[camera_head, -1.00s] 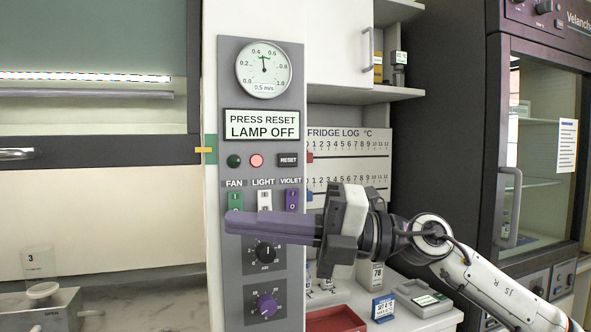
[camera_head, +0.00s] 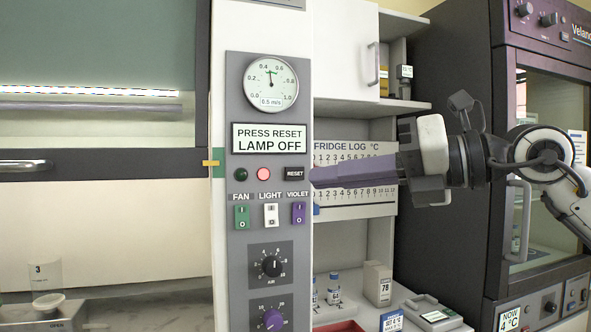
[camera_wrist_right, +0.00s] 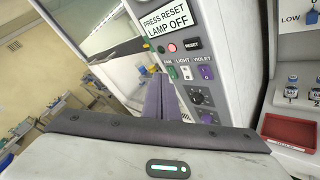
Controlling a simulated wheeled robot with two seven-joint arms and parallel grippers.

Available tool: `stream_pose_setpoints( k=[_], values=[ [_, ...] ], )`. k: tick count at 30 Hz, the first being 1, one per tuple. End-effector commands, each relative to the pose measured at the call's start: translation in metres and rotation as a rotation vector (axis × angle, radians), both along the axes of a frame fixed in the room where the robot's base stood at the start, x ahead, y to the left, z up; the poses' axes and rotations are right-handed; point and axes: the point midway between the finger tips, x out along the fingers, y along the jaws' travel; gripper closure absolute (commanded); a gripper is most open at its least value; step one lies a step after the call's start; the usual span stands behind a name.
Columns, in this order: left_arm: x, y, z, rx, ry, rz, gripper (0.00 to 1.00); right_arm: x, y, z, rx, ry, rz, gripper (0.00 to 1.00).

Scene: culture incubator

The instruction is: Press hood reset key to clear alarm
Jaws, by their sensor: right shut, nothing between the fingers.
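The grey hood control panel (camera_head: 237,80) stands upright at centre. Its black RESET key (camera_head: 294,174) is right of a lit red lamp (camera_head: 263,173) and a dark green lamp (camera_head: 241,174). The display (camera_head: 269,138) reads "PRESS RESET LAMP OFF". My right gripper (camera_head: 314,177) is shut and empty, its purple fingers pointing left with the tips just right of the key in the head view. I cannot tell whether they touch the panel. In the right wrist view, the fingers (camera_wrist_right: 160,88) lie below the RESET key (camera_wrist_right: 192,43), which shows clear of them. My left gripper is out of view.
Fan, light and violet switches (camera_head: 270,214) and two knobs sit below the key. An airflow gauge (camera_head: 271,84) is above. A shelf with bottles (camera_head: 334,288) and a red tray (camera_head: 340,326) lies at lower right. A dark cabinet (camera_head: 450,85) stands at far right.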

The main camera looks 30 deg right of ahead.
Motion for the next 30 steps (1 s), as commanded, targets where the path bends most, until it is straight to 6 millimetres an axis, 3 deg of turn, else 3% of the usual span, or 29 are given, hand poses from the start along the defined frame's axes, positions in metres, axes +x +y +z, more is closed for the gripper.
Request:
stream_pose_setpoints(
  k=[9,15,30],
  values=[
    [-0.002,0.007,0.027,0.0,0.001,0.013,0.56,0.045,-0.01,0.004,0.001,0.004,0.001,1.0],
    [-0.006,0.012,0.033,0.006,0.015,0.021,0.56,0.064,-0.015,0.003,0.001,0.002,0.001,1.0],
    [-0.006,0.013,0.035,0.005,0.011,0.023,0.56,0.071,-0.017,-0.001,-0.001,0.0,0.001,1.0]
  ],
)
